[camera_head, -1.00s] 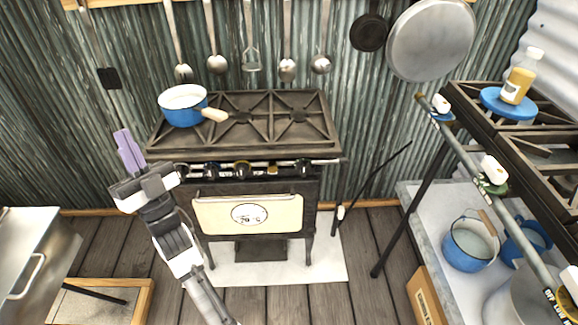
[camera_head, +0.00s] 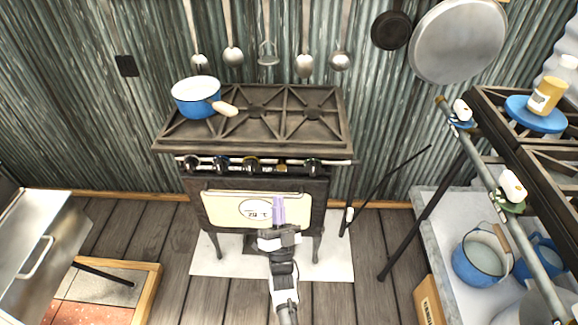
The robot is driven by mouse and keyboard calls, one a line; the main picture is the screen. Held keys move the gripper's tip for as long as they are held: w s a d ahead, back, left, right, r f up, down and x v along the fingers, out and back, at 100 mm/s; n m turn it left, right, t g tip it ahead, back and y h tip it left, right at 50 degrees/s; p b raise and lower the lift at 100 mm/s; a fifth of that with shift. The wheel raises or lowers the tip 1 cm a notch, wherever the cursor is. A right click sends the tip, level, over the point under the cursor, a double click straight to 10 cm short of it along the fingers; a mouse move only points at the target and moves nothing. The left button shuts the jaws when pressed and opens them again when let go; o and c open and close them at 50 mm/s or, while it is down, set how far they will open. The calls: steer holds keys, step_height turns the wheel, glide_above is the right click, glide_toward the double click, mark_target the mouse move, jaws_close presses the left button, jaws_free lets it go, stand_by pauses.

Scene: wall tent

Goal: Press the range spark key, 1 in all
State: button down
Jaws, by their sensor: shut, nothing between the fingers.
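The range (camera_head: 250,148) stands against the corrugated wall, with a row of knobs along its front under the cooktop. A small yellowish piece (camera_head: 282,167) sits in that row between the third dark knob and the rightmost knob; it may be the spark key, but it is too small to be sure. My gripper (camera_head: 279,203) is shut and empty, its purple fingers pointing up. In the picture it is in front of the cream oven door (camera_head: 235,209), below the knob row and apart from the yellowish piece.
A blue pot (camera_head: 188,108) sits on the range's left burner, its handle pointing right. A metal rail (camera_head: 325,162) runs along the range front. At right stand another stove (camera_head: 515,135) and a counter with blue pots (camera_head: 478,262). A metal box (camera_head: 35,240) is at left.

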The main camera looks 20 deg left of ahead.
mark_target(282, 165)
steer(key=shift+w, duration=0.1)
stand_by(0.3)
steer(key=w+a+b, duration=0.2)
steer(key=w+b, duration=0.1)
steer(key=w, duration=0.5)
steer(key=shift+w+a+b, duration=0.15)
steer(key=shift+b, duration=0.25)
steer(key=shift+w+f+b, duration=0.1)
steer(key=shift+w+b, duration=0.05)
steer(key=shift+b, duration=0.15)
stand_by(1.5)
steer(key=shift+w+a, duration=0.1)
steer(key=shift+w, duration=0.1)
steer(key=shift+w+b, duration=0.2)
steer(key=shift+b, duration=0.25)
